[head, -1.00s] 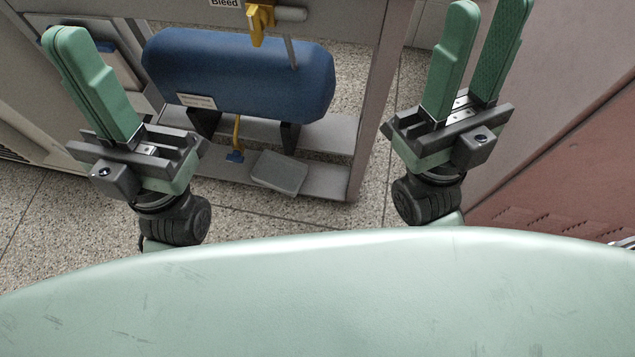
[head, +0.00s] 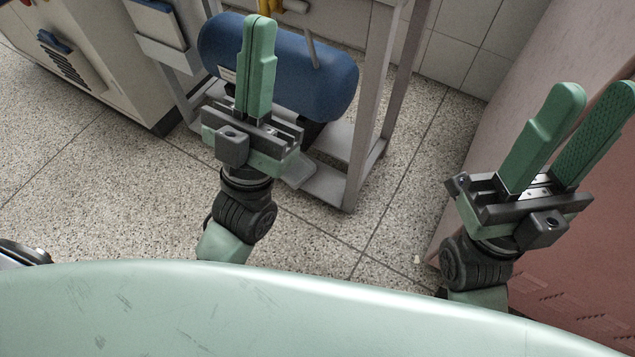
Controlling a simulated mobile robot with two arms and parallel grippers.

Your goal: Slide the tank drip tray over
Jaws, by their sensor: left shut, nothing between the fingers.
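The grey drip tray (head: 299,172) lies low on the lower shelf of the stand, under the blue tank (head: 320,75). Only its right part shows, since my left gripper hides the rest. My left gripper (head: 261,22) is shut and empty, pointing up the picture in front of the tank. I cannot tell its distance to the tank, and I see no contact with the tray. My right gripper (head: 597,93) is open and empty at the right, in front of the reddish panel.
The metal stand's front right leg (head: 372,100) rises right of the tank. A light cabinet (head: 85,55) stands at upper left. The reddish panel (head: 605,225) borders the right side. Speckled floor (head: 110,180) is bare at left and between stand and panel.

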